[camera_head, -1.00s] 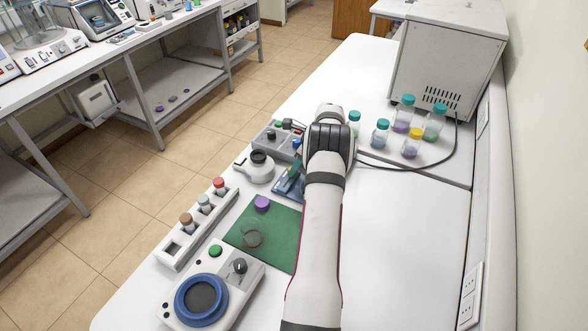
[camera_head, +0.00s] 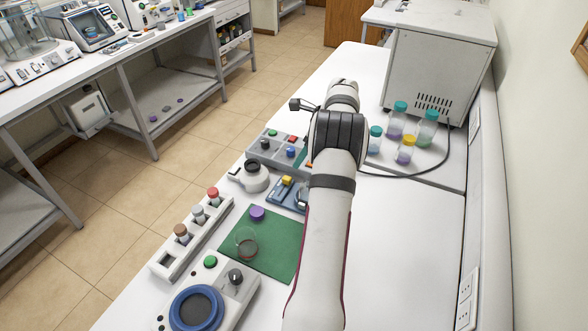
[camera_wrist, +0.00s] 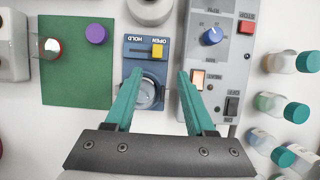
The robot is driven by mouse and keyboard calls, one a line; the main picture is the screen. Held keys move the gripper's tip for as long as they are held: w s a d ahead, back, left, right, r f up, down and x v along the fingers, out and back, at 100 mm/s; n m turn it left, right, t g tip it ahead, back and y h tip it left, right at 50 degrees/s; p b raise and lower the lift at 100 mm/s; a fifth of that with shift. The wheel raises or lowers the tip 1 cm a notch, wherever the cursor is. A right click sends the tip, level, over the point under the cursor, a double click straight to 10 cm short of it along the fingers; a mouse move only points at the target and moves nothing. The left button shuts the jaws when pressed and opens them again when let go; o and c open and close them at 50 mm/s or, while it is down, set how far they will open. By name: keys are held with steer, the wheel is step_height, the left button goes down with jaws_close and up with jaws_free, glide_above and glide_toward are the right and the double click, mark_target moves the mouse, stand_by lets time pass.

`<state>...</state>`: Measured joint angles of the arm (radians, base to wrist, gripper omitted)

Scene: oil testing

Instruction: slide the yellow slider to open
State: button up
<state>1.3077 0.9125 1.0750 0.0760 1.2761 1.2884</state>
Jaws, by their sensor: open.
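The yellow slider (camera_head: 286,180) sits on a small blue device (camera_head: 277,194) behind the green mat. The blue device (camera_wrist: 132,70) also carries a round, shiny metal part below the slot. My gripper (camera_wrist: 160,73) is open and empty, with its two teal fingers on either side of the round part and the slider just past the fingertips in the picture. In the head view my arm hides the fingers.
A grey control panel (camera_wrist: 204,60) with knob and switches stands close right of the blue device. Capped bottles (camera_head: 405,150) stand right of the arm. The table's right front is clear.

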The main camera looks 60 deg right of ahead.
steer(key=v, duration=0.5)
steer(key=shift+s+r, duration=0.15)
steer(key=shift+r, duration=0.2)
steer(key=shift+a, duration=0.1)
steer(key=w+a+r+n+y, duration=0.1)
steer(key=w+a+r+n, duration=0.2)
steer(key=w+a, duration=0.3)
steer(key=w+a+r+n, duration=0.2)
steer(key=w+a+n, duration=0.2)
steer(key=a, duration=0.4)
steer(key=w+a+r+n+g+y, duration=0.15)
steer(key=a+n, duration=0.25)
steer(key=a, duration=0.4)
steer(key=a+r+n+g+h, duration=0.1)
steer(key=a+r+n, duration=0.15)
steer(key=a, duration=0.65)
steer(key=s+a+n+g, duration=0.1)
steer(key=s+a+n, duration=0.25)
steer(key=a, duration=0.45)
steer(key=s+a+n, duration=0.3)
steer(key=a+n, duration=0.2)
steer(key=a, duration=0.3)
steer(key=s+a+f+n, duration=0.2)
steer(key=s+a+n, duration=0.1)
steer(key=s, duration=0.3)
steer(key=s+a+f+n+g, duration=0.1)
steer(key=s+a+f+n, duration=0.2)
steer(key=s+a+n, duration=0.1)
steer(key=shift+s+n, duration=0.8)
steer(key=shift+s, duration=0.3)
